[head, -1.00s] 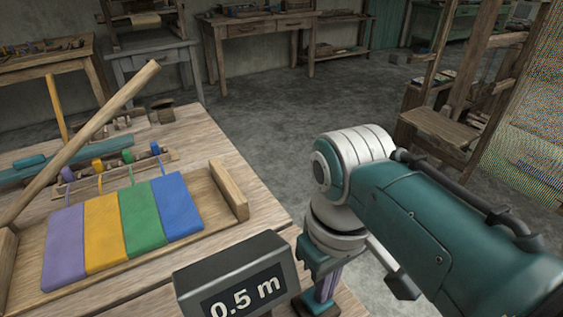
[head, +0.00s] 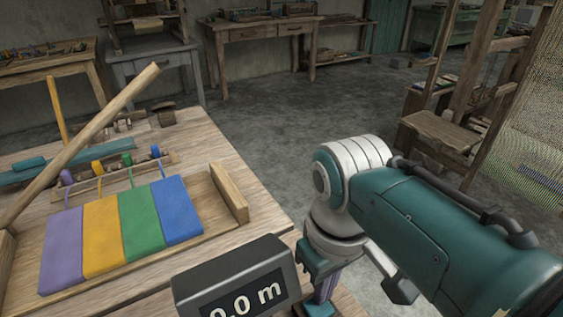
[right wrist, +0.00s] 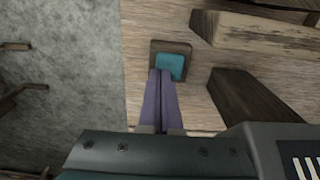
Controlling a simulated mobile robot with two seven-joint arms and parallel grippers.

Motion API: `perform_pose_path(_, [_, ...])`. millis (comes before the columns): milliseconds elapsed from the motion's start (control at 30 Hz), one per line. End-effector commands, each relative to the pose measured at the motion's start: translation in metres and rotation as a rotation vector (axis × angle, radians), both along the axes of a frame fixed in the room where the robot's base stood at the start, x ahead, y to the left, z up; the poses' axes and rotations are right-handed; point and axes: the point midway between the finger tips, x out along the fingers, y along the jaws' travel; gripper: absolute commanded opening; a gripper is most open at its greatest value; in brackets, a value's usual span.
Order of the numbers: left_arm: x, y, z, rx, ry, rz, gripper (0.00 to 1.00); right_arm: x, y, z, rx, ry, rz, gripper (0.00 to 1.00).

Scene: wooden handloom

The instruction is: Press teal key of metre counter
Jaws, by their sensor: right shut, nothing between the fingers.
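The metre counter (head: 232,262) is a dark box at the bottom of the head view, and its display reads 0.0 m. In the head view the right gripper (head: 325,286) is just right of the counter. My left gripper is not in view.
Purple, yellow, green and blue pedals or panels (head: 141,225) lie left of the counter on the wooden table (head: 205,135). A dark block (right wrist: 256,97) stands close right of the fingers. Open floor lies beyond the table edge.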

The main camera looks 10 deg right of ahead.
Motion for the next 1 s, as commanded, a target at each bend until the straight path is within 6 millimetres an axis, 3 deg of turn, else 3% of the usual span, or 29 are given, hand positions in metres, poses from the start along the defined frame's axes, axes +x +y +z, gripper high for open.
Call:
perform_pose_path(33, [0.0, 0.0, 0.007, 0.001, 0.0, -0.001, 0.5, -0.009, -0.006, -0.001, -0.01, 0.023, -0.003, 0.0])
perform_pose_path(300, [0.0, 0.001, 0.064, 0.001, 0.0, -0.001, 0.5, -0.004, -0.008, 0.054, -0.004, 0.004, -0.003, 0.0])
perform_pose_path(633, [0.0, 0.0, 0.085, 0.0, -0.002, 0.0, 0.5, -0.003, -0.006, 0.121, -0.001, 0.001, -0.002, 0.0])
perform_pose_path(800, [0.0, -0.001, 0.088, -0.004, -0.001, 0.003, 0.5, -0.003, -0.005, 0.137, -0.001, 0.001, -0.001, 0.0])
perform_pose_path(1000, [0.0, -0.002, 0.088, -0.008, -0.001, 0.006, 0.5, -0.003, -0.005, 0.142, -0.001, 0.002, 0.0, 0.0])
